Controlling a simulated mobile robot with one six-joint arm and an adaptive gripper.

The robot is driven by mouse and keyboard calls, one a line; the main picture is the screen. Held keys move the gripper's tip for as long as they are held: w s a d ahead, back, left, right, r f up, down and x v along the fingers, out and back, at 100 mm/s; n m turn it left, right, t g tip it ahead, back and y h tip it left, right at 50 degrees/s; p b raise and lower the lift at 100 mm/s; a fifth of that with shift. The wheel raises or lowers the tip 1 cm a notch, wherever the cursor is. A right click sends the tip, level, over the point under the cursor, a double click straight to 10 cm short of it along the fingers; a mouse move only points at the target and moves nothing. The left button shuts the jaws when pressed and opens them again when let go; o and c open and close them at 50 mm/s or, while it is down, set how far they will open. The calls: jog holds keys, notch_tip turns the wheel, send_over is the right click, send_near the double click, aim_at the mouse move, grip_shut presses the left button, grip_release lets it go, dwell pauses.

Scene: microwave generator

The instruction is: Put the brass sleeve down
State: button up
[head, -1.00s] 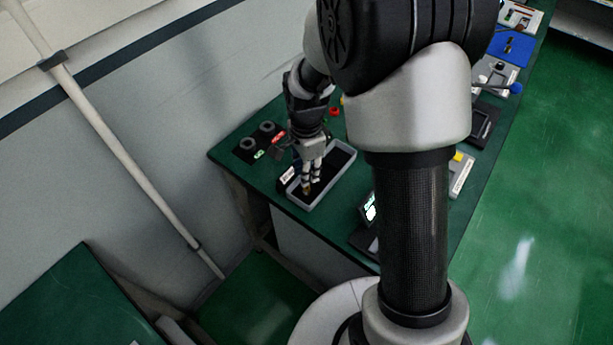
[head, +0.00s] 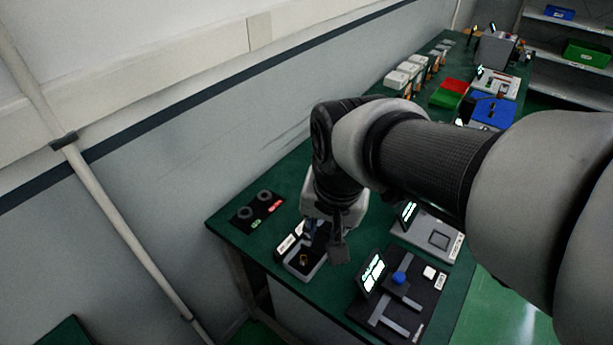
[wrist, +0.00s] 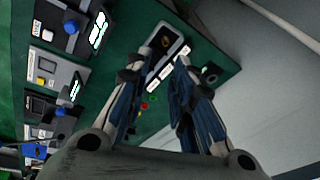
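The brass sleeve (head: 303,259) is a small gold-coloured ring in the dark bed of a grey-rimmed tray (head: 310,276) at the near left of the green bench. It also shows, very small, in the wrist view (wrist: 161,41). My gripper (head: 328,250) is above and beside the tray, apart from the sleeve. In the wrist view my gripper (wrist: 165,57) has its two fingers spread with nothing between them, and the tray lies beyond the fingertips. In the head view the fingers partly cover the tray's right side.
A black block with two round posts (head: 254,210) stands left of the tray. A fixture with a lit screen and blue knob (head: 399,278) stands to the right. Another grey station (head: 436,236) is behind it. The wall runs along the bench's left side.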

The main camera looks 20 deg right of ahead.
jog(key=s+r+n+t, duration=0.1)
jog(key=s+r+n, duration=0.1)
jog(key=s+n, duration=0.4)
jog(key=shift+s+t, duration=0.4)
jog(key=shift+s, duration=1.25)
